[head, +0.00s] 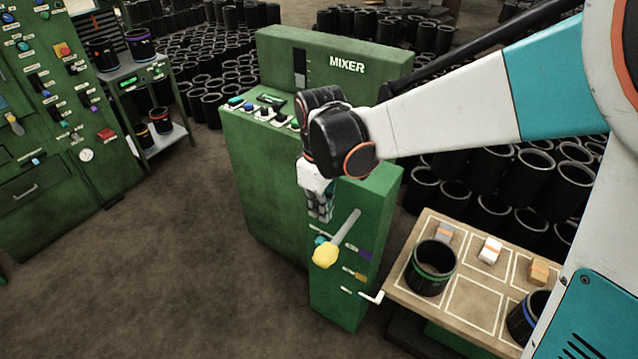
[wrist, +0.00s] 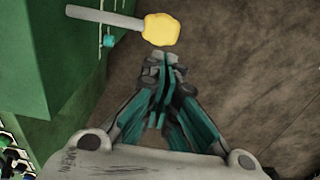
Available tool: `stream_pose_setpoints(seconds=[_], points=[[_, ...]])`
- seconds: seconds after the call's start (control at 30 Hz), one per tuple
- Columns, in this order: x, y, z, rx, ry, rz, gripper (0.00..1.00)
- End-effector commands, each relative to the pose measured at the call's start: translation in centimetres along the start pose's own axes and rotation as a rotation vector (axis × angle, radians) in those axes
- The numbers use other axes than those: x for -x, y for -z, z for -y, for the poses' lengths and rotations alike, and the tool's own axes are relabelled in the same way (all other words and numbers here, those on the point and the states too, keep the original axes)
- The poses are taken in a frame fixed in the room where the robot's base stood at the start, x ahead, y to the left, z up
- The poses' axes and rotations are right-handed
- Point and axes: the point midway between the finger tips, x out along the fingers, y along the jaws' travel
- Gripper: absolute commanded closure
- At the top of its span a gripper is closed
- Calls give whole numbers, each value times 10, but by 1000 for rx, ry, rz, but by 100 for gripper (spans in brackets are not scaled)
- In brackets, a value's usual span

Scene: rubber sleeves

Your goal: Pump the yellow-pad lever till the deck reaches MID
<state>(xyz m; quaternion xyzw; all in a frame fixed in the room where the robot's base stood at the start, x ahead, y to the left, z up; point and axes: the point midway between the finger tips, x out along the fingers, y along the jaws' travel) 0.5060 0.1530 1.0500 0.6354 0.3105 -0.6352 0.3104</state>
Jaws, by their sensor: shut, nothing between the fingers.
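The yellow pad (head: 325,254) sits on the end of a grey lever (head: 347,226) that sticks out from the green post (head: 385,200). In the head view the lever slopes down to the pad. My gripper (head: 319,212) is shut and empty, above the pad and apart from it in the picture. In the wrist view the fingertips (wrist: 164,62) are together, close beside the yellow pad (wrist: 161,29). The wooden deck (head: 475,300) is at the right, low beside the post. A white bent pointer (head: 372,296) is near the post's lowest mark; the marks' lettering is unreadable.
The deck carries a black sleeve with a green band (head: 430,268), one with a blue band (head: 527,315) and small blocks (head: 489,250). The green MIXER cabinet (head: 262,180) stands behind the post. Floor (head: 170,270) at the left is clear. Many black sleeves stand behind.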

Motion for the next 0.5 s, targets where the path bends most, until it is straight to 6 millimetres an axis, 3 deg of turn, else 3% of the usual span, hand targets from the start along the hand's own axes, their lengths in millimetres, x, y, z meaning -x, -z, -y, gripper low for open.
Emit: stream_pose_setpoints(seconds=[0.2,0.5], points=[[-46,0,-1,-1,0,0,100],[-101,1,-1,-1,0,0,100]])
